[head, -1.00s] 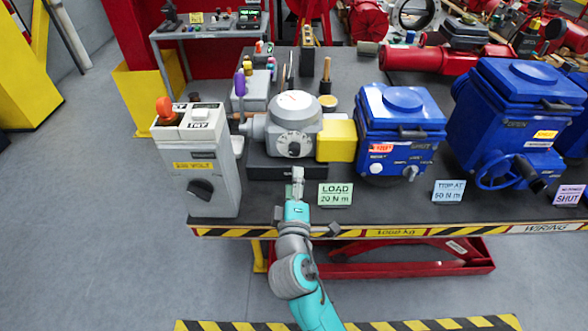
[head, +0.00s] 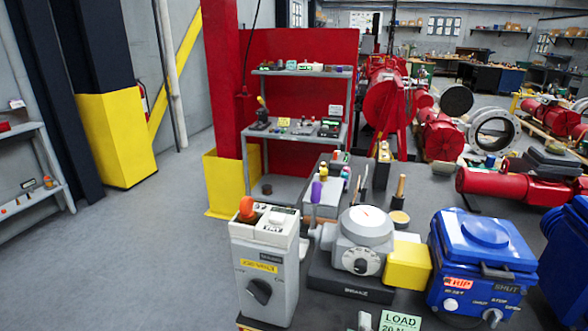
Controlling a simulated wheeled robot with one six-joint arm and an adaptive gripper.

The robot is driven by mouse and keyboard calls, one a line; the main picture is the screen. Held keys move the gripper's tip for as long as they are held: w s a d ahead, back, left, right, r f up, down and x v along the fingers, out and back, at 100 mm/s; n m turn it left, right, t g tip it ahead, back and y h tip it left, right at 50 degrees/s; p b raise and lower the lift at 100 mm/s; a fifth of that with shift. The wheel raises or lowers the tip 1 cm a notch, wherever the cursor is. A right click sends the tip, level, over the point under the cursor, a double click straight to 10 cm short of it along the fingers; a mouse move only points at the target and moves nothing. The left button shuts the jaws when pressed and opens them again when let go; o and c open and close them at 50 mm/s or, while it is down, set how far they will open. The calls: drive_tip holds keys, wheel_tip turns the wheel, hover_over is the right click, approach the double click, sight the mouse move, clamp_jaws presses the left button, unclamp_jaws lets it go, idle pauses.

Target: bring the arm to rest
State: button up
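The rest of my arm is below the picture. Whether its fingers are open or shut cannot be made out. The grey actuator (head: 362,240) with a round top and a dial stands on a dark base behind the tip, with a yellow block (head: 408,266) at its right side.
A grey control box (head: 268,275) with an orange knob stands left of the actuator. A blue actuator (head: 482,262) stands to the right. Small tools and pots sit behind on the dark bench. A shelf unit (head: 300,142) stands before a red panel. Open floor (head: 150,250) lies to the left.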

drive_tip(key=s+d+f+m+g+y, duration=0.1)
drive_tip(key=s+f+y, duration=0.1)
drive_tip(key=s+f, duration=0.35)
drive_tip(key=s+f+m+y, duration=0.1)
drive_tip(key=s+f, duration=0.1)
drive_tip(key=s, duration=0.7)
drive_tip(key=s+d+f+m+g+y, duration=0.1)
drive_tip(key=s+f+y, duration=0.15)
drive_tip(key=s, duration=0.45)
drive_tip(key=s+r+m, duration=0.2)
drive_tip(key=s+m, duration=0.2)
drive_tip(key=s, duration=0.5)
drive_tip(key=s+d+r+m, duration=0.1)
drive_tip(key=s+r+m, duration=0.2)
drive_tip(key=s, duration=0.6)
drive_tip(key=shift+d+r+m+h, duration=0.2)
drive_tip(key=shift+m+h, duration=0.25)
drive_tip(key=shift+m, duration=0.35)
drive_tip(key=shift+s, duration=0.1)
